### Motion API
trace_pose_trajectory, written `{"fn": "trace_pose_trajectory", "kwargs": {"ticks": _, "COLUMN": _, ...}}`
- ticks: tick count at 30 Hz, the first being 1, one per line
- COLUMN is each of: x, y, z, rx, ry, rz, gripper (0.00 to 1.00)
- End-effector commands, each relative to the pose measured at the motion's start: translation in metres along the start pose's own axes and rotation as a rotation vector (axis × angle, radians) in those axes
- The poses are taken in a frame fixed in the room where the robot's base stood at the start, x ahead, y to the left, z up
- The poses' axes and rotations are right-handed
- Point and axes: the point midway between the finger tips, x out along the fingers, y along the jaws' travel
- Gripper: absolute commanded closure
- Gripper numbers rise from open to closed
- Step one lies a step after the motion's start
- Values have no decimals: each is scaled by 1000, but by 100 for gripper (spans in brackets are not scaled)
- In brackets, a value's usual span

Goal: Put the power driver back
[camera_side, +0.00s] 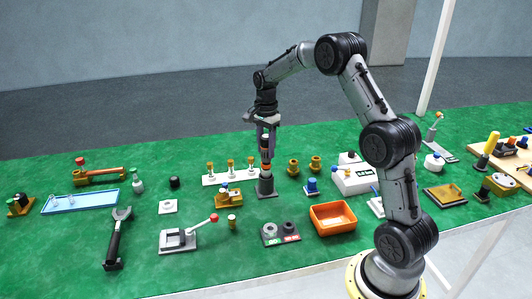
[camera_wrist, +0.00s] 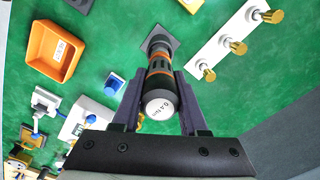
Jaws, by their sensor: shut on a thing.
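The power driver (camera_side: 265,158) is dark with orange bands. It stands upright in my gripper (camera_side: 266,146), whose fingers are shut on its upper body. Its lower end meets the dark holder (camera_side: 267,186) with a square base on the green table. I cannot tell how deep it sits in the holder. In the wrist view, the driver (camera_wrist: 158,78) shows its white end cap marked 0.4 Nm between the fingers of my gripper (camera_wrist: 159,88). The holder's grey base (camera_wrist: 165,42) shows beyond it, partly covered by the driver.
A white strip (camera_side: 226,180) with three gold-topped pieces stands left of the holder. A blue-topped piece (camera_side: 311,187) and an orange bin (camera_side: 333,216) stand to the right.

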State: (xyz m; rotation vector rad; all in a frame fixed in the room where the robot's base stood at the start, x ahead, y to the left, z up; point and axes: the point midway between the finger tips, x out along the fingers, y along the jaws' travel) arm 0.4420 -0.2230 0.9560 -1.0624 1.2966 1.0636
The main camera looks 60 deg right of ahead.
Motion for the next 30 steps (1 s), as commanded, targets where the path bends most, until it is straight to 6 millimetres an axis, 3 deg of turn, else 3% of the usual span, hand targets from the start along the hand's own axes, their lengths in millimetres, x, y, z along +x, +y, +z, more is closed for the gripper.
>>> {"fn": "trace_pose_trajectory", "kwargs": {"ticks": 4, "x": 14, "y": 0, "z": 0, "rx": 0, "ry": 0, "rz": -1, "gripper": 100}}
{"fn": "trace_pose_trajectory", "kwargs": {"ticks": 16, "x": 18, "y": -1, "z": 0, "rx": 0, "ry": 1, "rz": -2, "gripper": 100}}
{"fn": "trace_pose_trajectory", "kwargs": {"ticks": 17, "x": 19, "y": 0, "z": 0, "rx": 0, "ry": 0, "rz": 0, "gripper": 55}}
{"fn": "trace_pose_trajectory", "kwargs": {"ticks": 21, "x": 19, "y": 0, "z": 0, "rx": 0, "ry": 0, "rz": 0, "gripper": 30}}
{"fn": "trace_pose_trajectory", "kwargs": {"ticks": 30, "x": 18, "y": 0, "z": 0, "rx": 0, "ry": 0, "rz": -1, "gripper": 27}}
